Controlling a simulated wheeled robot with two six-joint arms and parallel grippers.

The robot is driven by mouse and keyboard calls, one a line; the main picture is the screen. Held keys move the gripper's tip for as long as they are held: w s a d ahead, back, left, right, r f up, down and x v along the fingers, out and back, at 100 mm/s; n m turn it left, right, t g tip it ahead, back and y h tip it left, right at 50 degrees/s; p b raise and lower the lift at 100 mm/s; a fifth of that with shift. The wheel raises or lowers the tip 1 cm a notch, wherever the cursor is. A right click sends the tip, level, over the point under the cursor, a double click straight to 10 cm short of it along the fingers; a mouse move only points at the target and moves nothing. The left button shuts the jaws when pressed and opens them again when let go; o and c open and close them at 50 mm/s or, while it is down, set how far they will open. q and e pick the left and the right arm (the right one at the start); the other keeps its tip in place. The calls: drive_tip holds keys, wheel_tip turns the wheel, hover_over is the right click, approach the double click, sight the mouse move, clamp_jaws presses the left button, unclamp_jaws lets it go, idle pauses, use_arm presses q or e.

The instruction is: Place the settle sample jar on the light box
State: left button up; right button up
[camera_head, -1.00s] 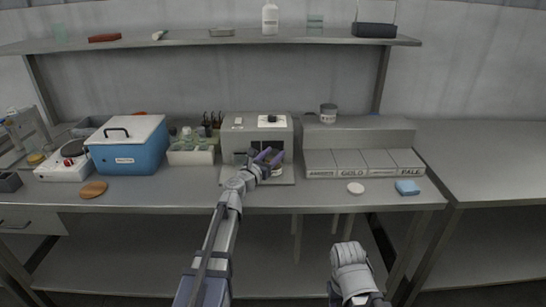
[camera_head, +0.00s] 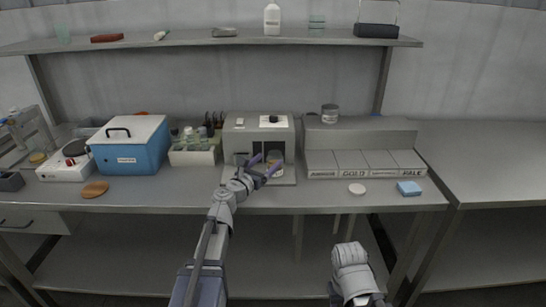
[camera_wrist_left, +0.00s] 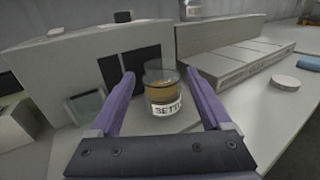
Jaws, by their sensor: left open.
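The settle sample jar (camera_head: 275,157) is a clear glass jar with a tan layer inside and a white label, partly readable in the left wrist view (camera_wrist_left: 161,92). It stands upright on the front plate of a grey box (camera_head: 240,133) with dark front panels, which appears to be the light box; the box also shows in the left wrist view (camera_wrist_left: 60,62). My left gripper (camera_head: 264,165) is open just in front of the jar. In the left wrist view its purple fingers (camera_wrist_left: 160,74) point toward the jar, apparently apart from it. My right gripper is out of view.
A rack marked AMBER, GOLD and PALE (camera_head: 365,173) stands to the right, with another jar (camera_head: 329,113) on the ledge behind. A white disc (camera_head: 357,188) and blue sponge (camera_head: 409,188) lie in front. A blue cooler (camera_head: 128,150) and bottle tray (camera_head: 192,157) stand left.

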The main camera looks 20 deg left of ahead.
use_arm(q)
drive_tip(key=v, duration=0.6)
drive_tip(key=shift+s, duration=0.35)
drive_tip(key=s+d+f+m+g+h, duration=0.1)
drive_tip(key=s+d+f+m+g, duration=0.25)
drive_tip(key=d+m, duration=0.35)
drive_tip(key=s+d+f+m+g+h, duration=0.25)
drive_tip(key=d+f+m+g, duration=0.2)
drive_tip(key=d+m, duration=0.3)
drive_tip(key=s+d+f+m+g+h, duration=0.1)
drive_tip(key=s+d+f+m+g, duration=0.2)
drive_tip(key=s+d+f+m, duration=0.25)
drive_tip(key=s+f+m+g+y, duration=0.6)
drive_tip(key=s+f+m+y, duration=0.2)
drive_tip(key=s+m, duration=0.5)
drive_tip(key=m+y, duration=0.2)
drive_tip(key=m, duration=0.2)
drive_tip(key=shift+a+f+g, duration=0.15)
drive_tip(key=shift+a+g, duration=0.1)
drive_tip(key=shift+g, duration=0.15)
